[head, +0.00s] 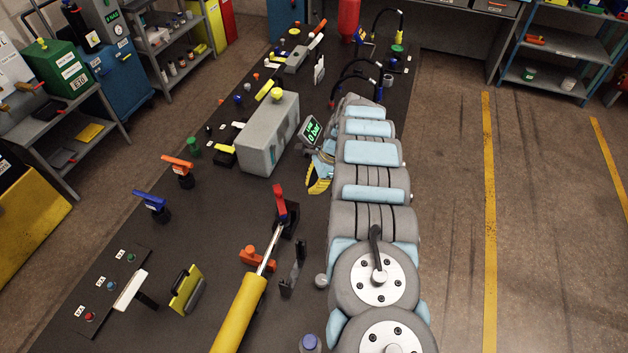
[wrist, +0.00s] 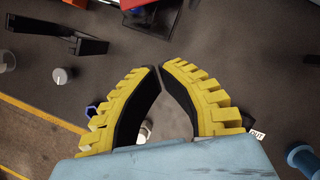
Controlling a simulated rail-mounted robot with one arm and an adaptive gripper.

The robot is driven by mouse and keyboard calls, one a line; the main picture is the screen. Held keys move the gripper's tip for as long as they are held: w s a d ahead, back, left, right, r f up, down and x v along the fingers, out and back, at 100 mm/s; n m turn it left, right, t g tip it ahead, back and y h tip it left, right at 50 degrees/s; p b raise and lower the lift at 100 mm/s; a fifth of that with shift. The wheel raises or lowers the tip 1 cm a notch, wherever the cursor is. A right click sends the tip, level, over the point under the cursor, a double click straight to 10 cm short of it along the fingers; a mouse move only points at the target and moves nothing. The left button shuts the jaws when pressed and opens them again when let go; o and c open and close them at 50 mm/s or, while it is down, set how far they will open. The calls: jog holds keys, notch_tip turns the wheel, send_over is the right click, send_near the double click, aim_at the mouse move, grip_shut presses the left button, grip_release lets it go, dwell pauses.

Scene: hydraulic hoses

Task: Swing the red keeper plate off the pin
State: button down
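The red keeper plate (head: 280,203) stands up at the rod end of the yellow cylinder (head: 240,315), by a black clevis bracket (head: 290,222). A red part, seemingly the same plate, shows at the top edge of the wrist view (wrist: 208,14), beside the black bracket (wrist: 155,18). The pin itself cannot be made out. My gripper (head: 318,184) is to the right of the plate and apart from it. In the wrist view, its yellow ribbed fingers (wrist: 161,69) nearly meet at their tips, with nothing held between them.
A grey box (head: 267,135) stands beyond the plate. A black forked bracket (head: 293,272) and grey knob (head: 321,281) stand nearer the front. The bench (head: 215,235) has bare room left of the plate.

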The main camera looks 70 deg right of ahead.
aim_at(290, 209)
jog(key=w+f, duration=0.1)
jog(key=w+a+f+p, duration=0.1)
jog(key=f, duration=0.1)
jog(key=w+a+f, duration=0.1)
jog(key=f, duration=0.1)
jog(key=shift+w+a, duration=0.25)
jog(key=shift+w, duration=0.05)
jog(key=shift+w+a+f+p, duration=0.15)
jog(key=shift+w+a+p, duration=0.25)
jog(key=shift+w+a, duration=0.25)
jog(key=shift+d, duration=0.15)
